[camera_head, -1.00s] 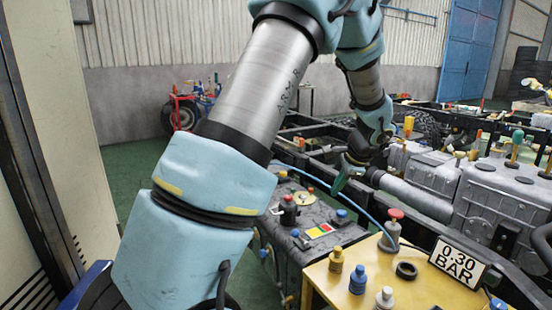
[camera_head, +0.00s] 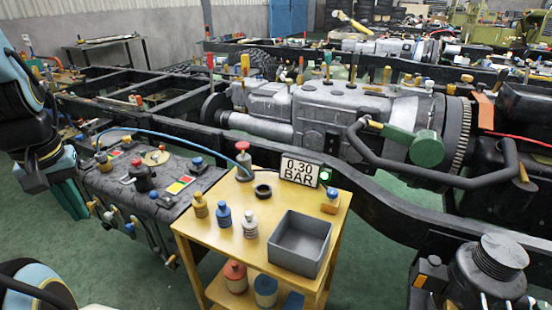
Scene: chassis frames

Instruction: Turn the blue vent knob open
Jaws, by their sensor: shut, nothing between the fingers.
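Blue knobs sit on the dark tank (camera_head: 125,185) at left: one blue cap (camera_head: 197,162) at its back right corner, a small one (camera_head: 153,196) near its front edge and one (camera_head: 130,227) low on its front side. I cannot tell which is the vent knob, nor how any is turned. My gripper (camera_head: 76,208) hangs at the left, its teal fingers shut and empty, pointing down in front of the tank's left side. It appears apart from the knobs. A blue hose (camera_head: 165,131) arches over the tank to a red-topped fitting (camera_head: 243,158) on the table.
A yellow table (camera_head: 225,262) right of the tank bears a grey bin (camera_head: 300,243), several small bottles, a black ring (camera_head: 263,191) and a "0.30 BAR" sign (camera_head: 299,170) beside a green light (camera_head: 325,175). A black chassis rail (camera_head: 390,212) runs behind. Green floor is open in front of the tank.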

